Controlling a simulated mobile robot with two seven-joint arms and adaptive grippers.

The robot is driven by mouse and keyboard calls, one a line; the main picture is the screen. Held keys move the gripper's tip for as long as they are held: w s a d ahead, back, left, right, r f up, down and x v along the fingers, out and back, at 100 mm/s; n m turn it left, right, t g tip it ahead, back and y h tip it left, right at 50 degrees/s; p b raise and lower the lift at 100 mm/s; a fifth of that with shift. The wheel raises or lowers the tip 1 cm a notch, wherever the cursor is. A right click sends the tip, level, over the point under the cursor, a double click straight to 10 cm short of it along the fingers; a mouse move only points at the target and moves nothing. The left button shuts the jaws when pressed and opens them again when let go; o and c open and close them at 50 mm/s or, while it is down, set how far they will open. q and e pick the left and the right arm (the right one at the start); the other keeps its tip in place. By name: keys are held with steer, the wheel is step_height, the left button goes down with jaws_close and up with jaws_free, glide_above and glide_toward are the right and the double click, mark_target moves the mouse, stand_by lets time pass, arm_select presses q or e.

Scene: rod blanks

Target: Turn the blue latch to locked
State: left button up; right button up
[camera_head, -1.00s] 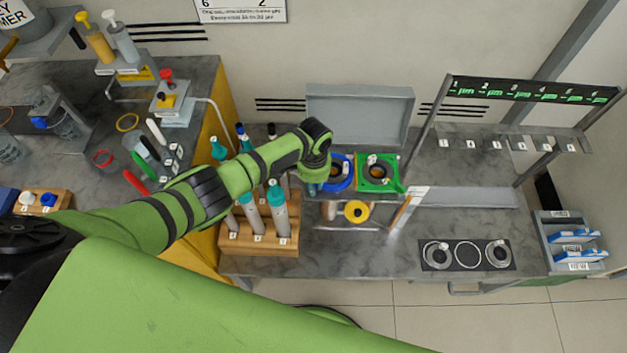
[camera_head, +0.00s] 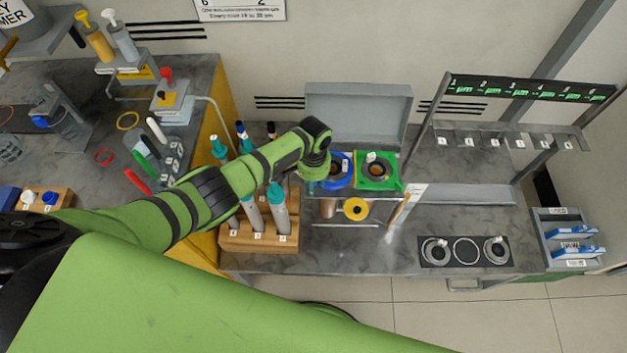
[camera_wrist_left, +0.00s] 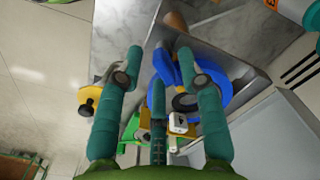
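The blue latch (camera_head: 341,170) is a blue ring with a dark centre, on a shelf-like fixture at the middle of the bench. In the left wrist view it (camera_wrist_left: 218,86) shows a blue arm reaching left to between my fingertips. My left gripper (camera_wrist_left: 160,56) has its teal fingers apart, one on each side of that arm; I cannot tell whether they touch it. In the head view the left gripper (camera_head: 310,186) points down at the latch's left edge, mostly hidden by my wrist. My right gripper is not in view.
A green latch-like piece (camera_head: 378,171) sits right beside the blue one, and a yellow ring (camera_head: 355,209) below. A wooden rack (camera_head: 260,238) with teal-capped tubes stands left, close under my arm. A grey open lid (camera_head: 358,115) rises behind.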

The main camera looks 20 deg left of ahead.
arm_select(q)
steer(key=shift+r, duration=0.1)
step_height(320, 180, up, 12)
stand_by(0.7)
stand_by(0.4)
